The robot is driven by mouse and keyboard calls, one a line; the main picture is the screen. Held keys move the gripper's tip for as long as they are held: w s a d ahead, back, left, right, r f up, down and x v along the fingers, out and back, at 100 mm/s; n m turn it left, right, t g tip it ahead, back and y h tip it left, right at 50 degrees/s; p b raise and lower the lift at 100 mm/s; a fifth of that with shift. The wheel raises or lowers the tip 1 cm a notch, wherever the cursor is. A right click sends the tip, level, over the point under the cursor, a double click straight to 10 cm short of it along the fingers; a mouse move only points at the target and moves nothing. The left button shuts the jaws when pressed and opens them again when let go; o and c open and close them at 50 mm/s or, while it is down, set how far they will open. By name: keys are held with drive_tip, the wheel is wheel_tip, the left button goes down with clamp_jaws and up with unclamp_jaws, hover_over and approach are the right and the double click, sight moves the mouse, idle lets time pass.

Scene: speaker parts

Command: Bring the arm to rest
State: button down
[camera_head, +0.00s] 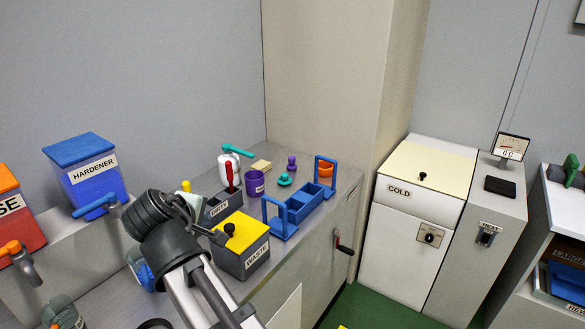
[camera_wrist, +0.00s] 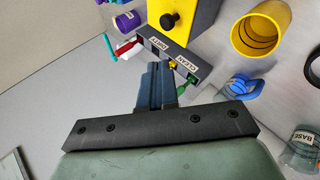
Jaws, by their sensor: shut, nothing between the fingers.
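My gripper (camera_wrist: 155,85) shows in the wrist view with its two blue-grey fingers together and nothing between them. The fingertips point toward the grey holder (camera_wrist: 168,55) labelled DIRTY and CLEAN, and I cannot tell the gap to it. In the head view my dark wrist and pale arm stand over the near left bench, left of the WASTE box (camera_head: 243,262) with its yellow lid. The fingers are largely hidden there by my own wrist.
A HARDENER container (camera_head: 95,185) with a blue lid stands left of my wrist. A blue rack (camera_head: 300,207) and a purple cup (camera_head: 255,183) stand farther right. A yellow cup (camera_wrist: 245,35) and a BASE jar (camera_wrist: 303,150) show in the wrist view. The COLD box (camera_head: 405,230) stands right.

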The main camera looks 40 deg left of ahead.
drive_tip(key=w+d+f+m+g+h, duration=0.1)
drive_tip(key=w+d+f+m+h, duration=0.1)
drive_tip(key=w+d+f, duration=0.65)
drive_tip(key=w+d+f+m+g+h, duration=0.15)
drive_tip(key=w+d+f, duration=0.35)
drive_tip(key=f, duration=0.7)
drive_tip(key=w+d+f+m+g+h, duration=0.1)
drive_tip(key=w+d+f+m+h, duration=0.15)
drive_tip(key=w+d+f, duration=0.6)
drive_tip(key=d+f+m+g+h, duration=0.1)
drive_tip(key=d+f+m+g, duration=0.15)
drive_tip(key=d+f, duration=0.85)
drive_tip(key=s+d+f+m+g, duration=0.2)
drive_tip(key=s+d+f+m, duration=0.15)
drive_tip(key=d+f, duration=0.6)
drive_tip(key=s+d+f+m+g, duration=0.2)
drive_tip(key=s+d+f+m, duration=0.15)
drive_tip(key=d+f, duration=0.6)
drive_tip(key=s+d+f+m+g+y, duration=0.1)
drive_tip(key=s+d+f+m+g, duration=0.1)
drive_tip(key=s+d, duration=0.5)
drive_tip(key=s+d+f+m+g+y, duration=0.1)
drive_tip(key=s+d+f+m+g, duration=0.2)
drive_tip(key=s, duration=1)
drive_tip(key=d+f+m, duration=0.1)
drive_tip(key=d+f, duration=0.1)
drive_tip(key=d, duration=0.1)
drive_tip(key=shift+d+f+m, duration=0.2)
drive_tip(key=shift+d+m, duration=0.15)
drive_tip(key=shift+s, duration=0.1)
